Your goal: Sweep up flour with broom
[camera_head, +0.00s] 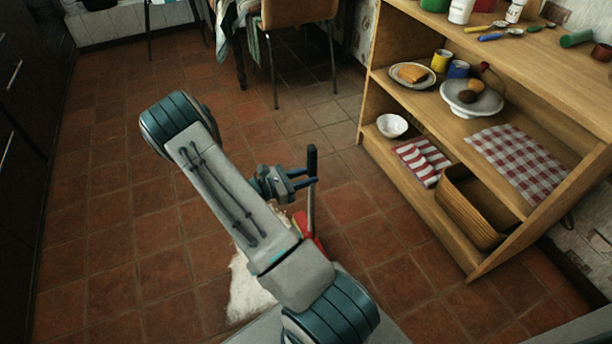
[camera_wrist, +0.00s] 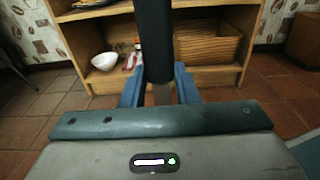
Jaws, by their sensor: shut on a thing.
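The broom has a black grip (camera_head: 312,160) and a thin grey stick that runs down to a red part (camera_head: 308,232) near the floor. My gripper (camera_head: 309,183) is shut on the broom's handle and holds it nearly upright. In the wrist view the dark handle (camera_wrist: 154,40) stands between my two blue fingers (camera_wrist: 159,90). White flour (camera_head: 250,288) lies on the tiles below and left of the broom. My arm hides part of the flour and of the red part, so I cannot tell whether the bristles touch the floor.
A wooden shelf unit (camera_head: 470,210) stands on the right with a white bowl (camera_head: 392,125), a wicker basket (camera_head: 470,205) and checked cloths. A brown chair (camera_head: 298,12) and a table are at the back. Dark cabinets (camera_head: 20,100) line the left. The tiled floor between is clear.

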